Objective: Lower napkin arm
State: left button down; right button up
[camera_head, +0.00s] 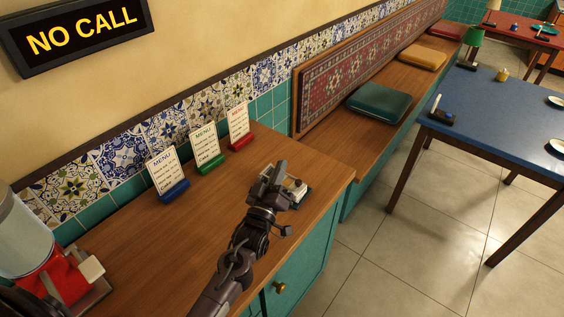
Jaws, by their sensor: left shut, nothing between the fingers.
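A small napkin holder with pale napkins (297,187) stands near the front right corner of the wooden counter (328,183). My left gripper (273,172) is shut and empty. It overlaps the left side of the holder in the picture and hides part of it. I cannot tell whether it touches the holder. The holder's arm cannot be made out clearly at this size. My right gripper is not in view.
Menu cards in blue (168,174), green (207,148) and red (239,127) stands line the tiled wall. A red machine (66,280) is at the lower left. A bench with cushions (379,102) and a blue table (497,121) are beyond the counter.

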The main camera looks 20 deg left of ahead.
pick_arm(q)
jog(key=s, duration=0.1)
jog(key=s+a+f, duration=0.1)
jog(key=s, duration=0.1)
jog(key=s+f+b, duration=0.1)
jog(key=s, duration=0.1)
jog(key=shift+s+a+f, duration=0.1)
jog(key=shift+a+f, duration=0.15)
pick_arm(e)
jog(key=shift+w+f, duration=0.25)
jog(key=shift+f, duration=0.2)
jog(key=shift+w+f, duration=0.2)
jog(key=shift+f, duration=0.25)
pick_arm(q)
jog(key=shift+f, duration=0.1)
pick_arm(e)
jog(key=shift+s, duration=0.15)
